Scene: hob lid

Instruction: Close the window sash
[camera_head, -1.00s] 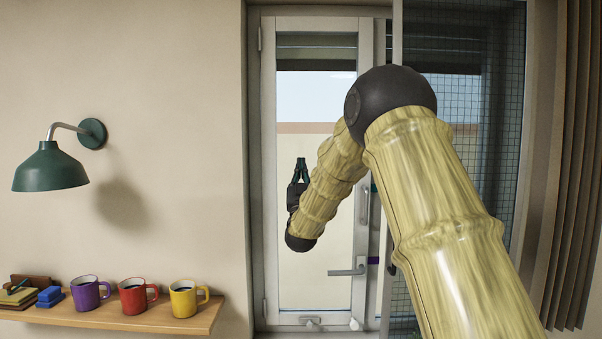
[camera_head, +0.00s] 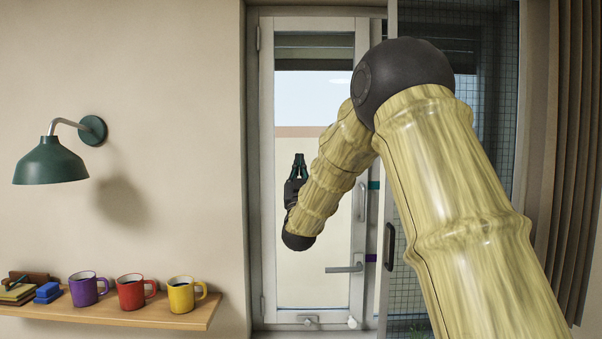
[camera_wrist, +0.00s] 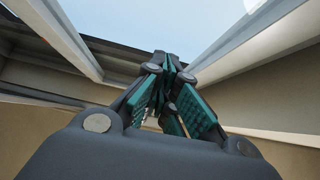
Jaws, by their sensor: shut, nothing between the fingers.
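The window sash (camera_head: 359,110) is a white-framed glazed panel in the middle of the head view, with hinges on its left side. It has a grey lever handle (camera_head: 345,268) low on its right side, lying level. A vertical pull handle (camera_head: 361,203) shows higher up by the right edge. My gripper (camera_head: 300,158) is shut and empty, pointing up in front of the glass in the head view. In the wrist view its teal-padded fingers (camera_wrist: 170,95) are together, with pale frame bars and sky beyond. My arm hides part of the sash's right side, and I cannot tell how far the sash stands open.
A mesh screen panel (camera_head: 500,100) stands right of the sash, with a dark handle (camera_head: 390,245). A brown curtain (camera_head: 575,150) hangs far right. A shelf (camera_head: 140,317) at lower left holds purple, red and yellow mugs. A green wall lamp (camera_head: 52,163) hangs above it.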

